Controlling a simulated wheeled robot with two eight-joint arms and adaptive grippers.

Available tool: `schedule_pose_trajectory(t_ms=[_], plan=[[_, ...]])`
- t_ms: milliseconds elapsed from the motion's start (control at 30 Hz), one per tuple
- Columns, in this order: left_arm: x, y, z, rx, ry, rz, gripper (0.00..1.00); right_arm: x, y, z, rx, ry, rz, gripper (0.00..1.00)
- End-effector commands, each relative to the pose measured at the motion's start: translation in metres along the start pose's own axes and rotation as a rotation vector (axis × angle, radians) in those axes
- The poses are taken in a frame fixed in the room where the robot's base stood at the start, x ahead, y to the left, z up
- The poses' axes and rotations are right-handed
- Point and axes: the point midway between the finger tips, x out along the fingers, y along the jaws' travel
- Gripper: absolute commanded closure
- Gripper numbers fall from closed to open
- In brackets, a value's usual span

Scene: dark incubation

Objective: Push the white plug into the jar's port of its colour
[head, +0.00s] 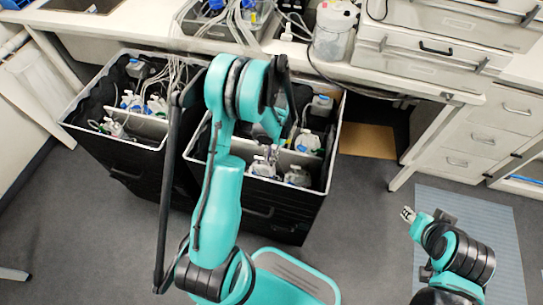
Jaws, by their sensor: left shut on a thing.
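My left gripper (268,151) reaches down into the right black bin (262,213), among clear jars. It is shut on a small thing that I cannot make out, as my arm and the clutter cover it. One jar (307,142) stands just to its right, and another jar (298,176) stands below and to the right. The white plug and the jar's coloured port are too small to tell apart here. My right gripper (408,215) is far off at the right, above the floor mat, away from the jars; its fingers are too small to read.
A left black bin (118,163) holds more jars and tubing. Drawers (498,105) are at the right. The floor between the bins and the mat (500,215) is clear.

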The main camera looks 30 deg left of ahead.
Motion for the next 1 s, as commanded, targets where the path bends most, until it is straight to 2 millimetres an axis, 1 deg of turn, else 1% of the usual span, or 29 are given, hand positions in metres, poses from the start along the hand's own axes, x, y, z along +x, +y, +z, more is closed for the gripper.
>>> schedule_pose_trajectory(t_ms=[1000], plan=[[0.015, 0.000, -0.003, 0.000, 0.000, 0.000, 1.00, 0.013, 0.000, 0.009, 0.000, 0.000, 0.000, 0.65]])
